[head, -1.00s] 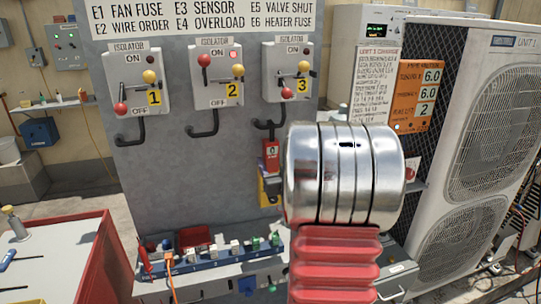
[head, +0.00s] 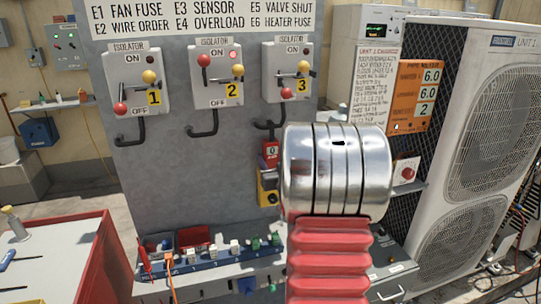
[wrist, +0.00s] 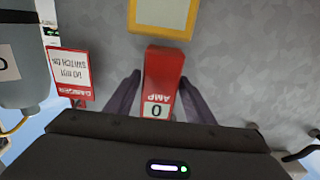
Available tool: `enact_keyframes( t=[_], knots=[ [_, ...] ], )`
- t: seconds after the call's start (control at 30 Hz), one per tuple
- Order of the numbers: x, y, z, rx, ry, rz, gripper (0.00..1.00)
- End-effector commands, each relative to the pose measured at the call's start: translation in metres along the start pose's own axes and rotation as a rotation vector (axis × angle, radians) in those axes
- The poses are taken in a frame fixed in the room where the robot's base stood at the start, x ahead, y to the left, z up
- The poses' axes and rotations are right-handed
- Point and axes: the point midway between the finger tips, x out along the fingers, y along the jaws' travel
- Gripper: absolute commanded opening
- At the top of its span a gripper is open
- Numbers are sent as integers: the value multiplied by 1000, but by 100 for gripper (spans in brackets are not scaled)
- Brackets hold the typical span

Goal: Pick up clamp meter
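The clamp meter (head: 270,153) is a small red device against the grey panel, below isolator 3 and left of my arm. In the wrist view the clamp meter (wrist: 163,82) reads "0 AMP", upside down, and lies between my two fingers. My gripper (wrist: 160,80) is open around it. A thin gap shows at the left finger; I cannot tell whether the right finger touches. The meter's lower part in the wrist view meets the dark gripper body's edge. In the head view my gripper is hidden behind my silver and red arm.
A yellow-framed box (head: 267,189) sits just below the meter. A red danger tag (wrist: 73,77) hangs beside it in the wrist view. Three isolators (head: 217,75) are above. A shelf with a blue strip (head: 210,258) is below. A white condenser unit (head: 490,130) stands right.

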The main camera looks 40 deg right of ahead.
Motion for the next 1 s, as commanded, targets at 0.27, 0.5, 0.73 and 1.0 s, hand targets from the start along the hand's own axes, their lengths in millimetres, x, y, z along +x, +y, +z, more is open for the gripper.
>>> enact_keyframes(
  t=[0.27, 0.5, 0.73, 1.0],
  knots=[
    [0, 0, 0, 0, 0, 0, 29],
    [0, 0, 0, 0, 0, 0, 12],
    [0, 0, -1, 0, 2, 0, 7],
    [0, 0, -15, -1, 5, 0, 7]
  ],
)
